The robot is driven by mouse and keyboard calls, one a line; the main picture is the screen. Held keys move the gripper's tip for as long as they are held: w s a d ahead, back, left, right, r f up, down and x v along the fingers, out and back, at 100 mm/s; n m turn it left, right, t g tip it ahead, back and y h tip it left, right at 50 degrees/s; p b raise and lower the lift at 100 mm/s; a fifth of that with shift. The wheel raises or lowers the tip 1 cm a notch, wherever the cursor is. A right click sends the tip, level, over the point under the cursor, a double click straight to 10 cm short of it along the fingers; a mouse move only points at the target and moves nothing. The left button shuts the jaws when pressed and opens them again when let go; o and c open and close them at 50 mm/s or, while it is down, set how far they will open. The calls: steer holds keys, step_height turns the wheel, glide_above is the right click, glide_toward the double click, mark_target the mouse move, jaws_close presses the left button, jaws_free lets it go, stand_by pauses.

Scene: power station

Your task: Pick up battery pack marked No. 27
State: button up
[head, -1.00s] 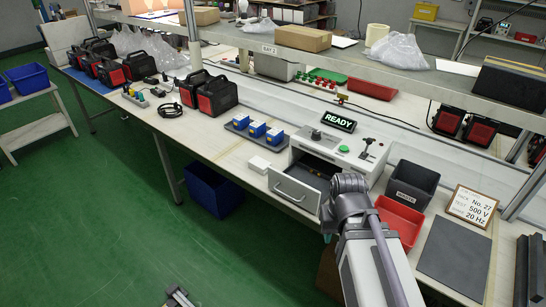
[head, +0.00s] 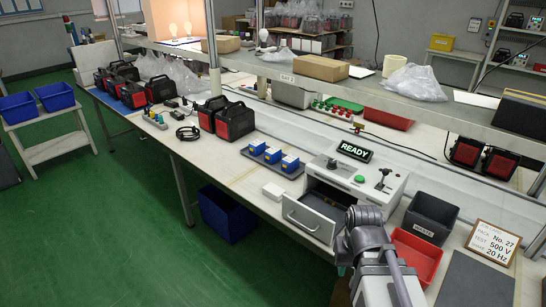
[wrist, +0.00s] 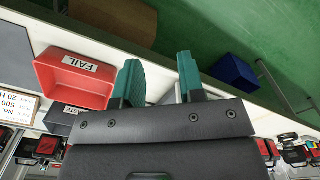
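Three small blue packs with pale tops stand in a row on a dark tray (head: 282,170) on the bench: left pack (head: 257,147), middle pack (head: 273,155), right pack (head: 290,163). Any numbers on them are too small to read. A framed card (head: 493,243) reads pack No. 27, test 500 V, 20 Hz. My gripper (wrist: 160,82) shows two teal fingers standing apart with nothing between them. In the head view it is mostly hidden by my arm, to the right of the packs, near the open drawer.
The tester (head: 352,180) shows READY; its drawer (head: 312,217) is pulled out. A red FAIL bin (head: 416,256) and a dark WASTE bin (head: 430,216) stand to its right. A shelf (head: 345,87) overhangs the bench.

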stand_by(0.3)
steer(key=o, duration=1.2)
